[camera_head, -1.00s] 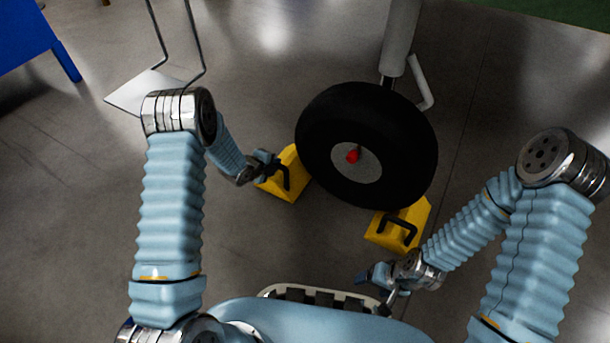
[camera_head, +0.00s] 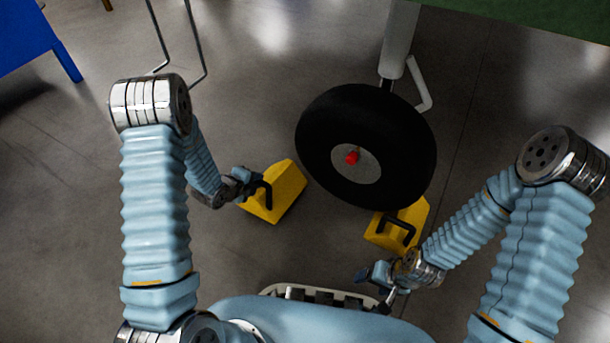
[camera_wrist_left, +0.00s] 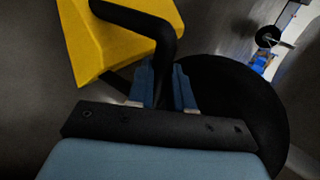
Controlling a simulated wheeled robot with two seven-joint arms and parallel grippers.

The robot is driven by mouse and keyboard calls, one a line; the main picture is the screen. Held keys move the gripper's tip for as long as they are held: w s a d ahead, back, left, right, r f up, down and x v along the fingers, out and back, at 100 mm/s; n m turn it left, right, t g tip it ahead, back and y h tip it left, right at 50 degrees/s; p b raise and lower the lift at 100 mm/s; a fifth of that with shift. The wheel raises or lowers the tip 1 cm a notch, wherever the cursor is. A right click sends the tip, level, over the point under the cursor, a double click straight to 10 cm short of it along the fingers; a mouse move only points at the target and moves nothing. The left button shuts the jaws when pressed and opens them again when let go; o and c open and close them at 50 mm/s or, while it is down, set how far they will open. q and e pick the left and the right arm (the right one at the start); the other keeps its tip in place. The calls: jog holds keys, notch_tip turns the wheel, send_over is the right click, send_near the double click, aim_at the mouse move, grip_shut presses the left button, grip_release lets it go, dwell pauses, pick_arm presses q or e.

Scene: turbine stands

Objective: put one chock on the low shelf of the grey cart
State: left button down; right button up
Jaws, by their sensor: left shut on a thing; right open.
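My left gripper (camera_head: 252,183) is shut on the black handle of a yellow chock (camera_head: 284,190), which is left of the black wheel with a gap between them. In the left wrist view the blue fingers of the gripper (camera_wrist_left: 163,85) close around the handle of this chock (camera_wrist_left: 105,40). A second yellow chock (camera_head: 412,222) with a black handle sits against the lower right of the wheel. My right gripper (camera_head: 370,278) is open and empty, below and left of that second chock. The grey cart cannot be made out in these frames.
The black wheel (camera_head: 330,120) with a red valve hangs on a grey strut (camera_head: 397,45) at centre. A blue piece of furniture (camera_head: 35,35) stands at the upper left. Thin grey metal rods (camera_head: 196,45) rise at top left. The floor left of the held chock is clear.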

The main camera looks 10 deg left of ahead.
pick_arm(q)
jog(key=s+a+r, duration=0.1)
jog(key=s+a, duration=0.1)
jog(key=s, duration=0.3)
jog(key=s+a+r, duration=0.2)
jog(key=s, duration=0.4)
jog(key=shift+s+r, duration=0.25)
jog(key=shift+p, duration=0.3)
